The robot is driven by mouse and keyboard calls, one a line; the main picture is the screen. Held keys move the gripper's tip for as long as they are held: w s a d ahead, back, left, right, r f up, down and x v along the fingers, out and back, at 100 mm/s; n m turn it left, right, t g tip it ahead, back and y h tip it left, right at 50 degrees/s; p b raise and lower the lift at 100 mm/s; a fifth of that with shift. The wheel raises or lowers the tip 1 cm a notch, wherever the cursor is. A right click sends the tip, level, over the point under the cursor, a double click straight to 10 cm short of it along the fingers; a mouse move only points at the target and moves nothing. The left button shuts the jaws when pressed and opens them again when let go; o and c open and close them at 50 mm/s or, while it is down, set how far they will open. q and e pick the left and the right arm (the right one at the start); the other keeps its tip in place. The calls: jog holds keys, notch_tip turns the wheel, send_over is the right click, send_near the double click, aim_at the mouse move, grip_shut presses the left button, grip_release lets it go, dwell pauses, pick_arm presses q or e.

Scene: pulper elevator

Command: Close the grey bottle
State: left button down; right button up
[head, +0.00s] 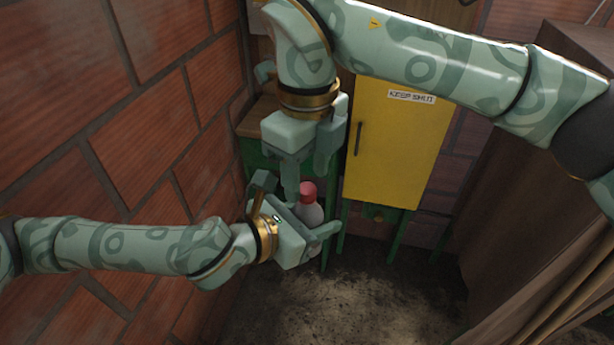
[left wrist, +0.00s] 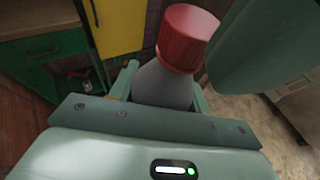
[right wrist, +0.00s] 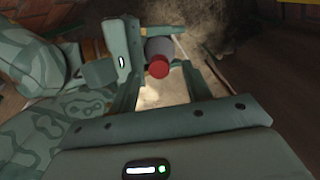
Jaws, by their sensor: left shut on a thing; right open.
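The grey bottle (head: 310,213) has a red cap (head: 307,191) on its top. My left gripper (head: 318,228) is shut on the bottle's body and holds it in the air, roughly upright. In the left wrist view the bottle (left wrist: 163,85) stands between the fingers, with the red cap (left wrist: 187,38) seated on its neck, slightly tilted to the picture. My right gripper (head: 308,178) is open, just above the cap. In the right wrist view its fingers (right wrist: 160,85) are spread on both sides of the red cap (right wrist: 158,67). I cannot tell whether the cap is tight.
A yellow cabinet door (head: 395,150) marked KEEP SHUT is behind my grippers. A green cabinet with a wooden top (head: 259,112) is beside it. A brick wall (head: 110,120) rises at left, and a brown wooden cabinet (head: 540,140) stands at right. The floor (head: 370,300) below is open.

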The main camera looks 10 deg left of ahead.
notch_tip(320, 180, up, 10)
jog(key=shift+r, duration=0.2)
dwell(0.6)
